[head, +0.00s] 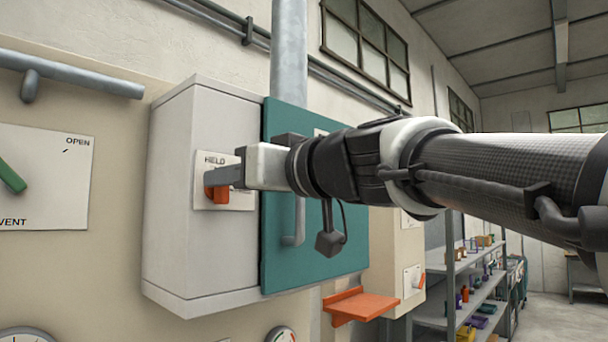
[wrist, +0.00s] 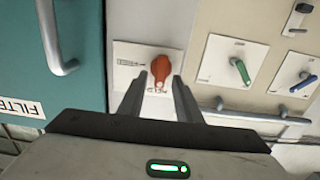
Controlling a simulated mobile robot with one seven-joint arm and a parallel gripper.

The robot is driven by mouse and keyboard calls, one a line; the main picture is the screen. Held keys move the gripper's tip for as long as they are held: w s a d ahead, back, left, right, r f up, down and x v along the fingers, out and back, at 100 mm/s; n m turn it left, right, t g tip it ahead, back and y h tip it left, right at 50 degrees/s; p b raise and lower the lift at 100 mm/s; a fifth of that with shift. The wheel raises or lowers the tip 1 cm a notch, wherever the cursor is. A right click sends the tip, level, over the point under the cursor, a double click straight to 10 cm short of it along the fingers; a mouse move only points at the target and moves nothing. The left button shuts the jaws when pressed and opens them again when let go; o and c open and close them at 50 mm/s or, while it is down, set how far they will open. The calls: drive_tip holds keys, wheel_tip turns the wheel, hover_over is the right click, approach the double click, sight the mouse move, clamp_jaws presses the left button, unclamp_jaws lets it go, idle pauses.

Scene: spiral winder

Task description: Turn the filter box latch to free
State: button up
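The filter box latch is an orange-red knob (head: 216,191) on a white plate (head: 205,172) on the side of the pale box (head: 175,225). In the wrist view the latch (wrist: 161,68) has its narrower end toward the plate's lettering, which reads HELD in the head view. My gripper (head: 238,177) is at the latch. In the wrist view my gripper's two fingers (wrist: 157,80) are apart, one on each side of the latch. A gap seems to show beside the knob; whether either finger touches it I cannot tell. In the head view a finger hides part of the latch.
The box has a teal door (head: 275,240) with a grey bar handle (head: 299,225). A panel with a green lever (head: 12,177) is at left. An orange shelf (head: 360,306) juts out below right. The wrist view shows more knobs (wrist: 240,71) to the right.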

drive_tip(key=shift+c, duration=0.2)
clamp_jaws()
drive_tip(key=shift+f+m, duration=0.1)
drive_tip(key=shift+m, duration=0.2)
drive_tip(key=m+b, duration=0.1)
drive_tip(key=m, duration=0.4)
drive_tip(key=m+b, duration=0.1)
drive_tip(key=m, duration=0.5)
drive_tip(key=w+f+m+b, duration=0.1)
drive_tip(key=m, duration=0.5)
drive_tip(key=shift+d, duration=0.4)
drive_tip(key=shift+f+m, duration=0.1)
drive_tip(key=shift+m, duration=0.3)
drive_tip(key=shift+o, duration=0.2)
unclamp_jaws()
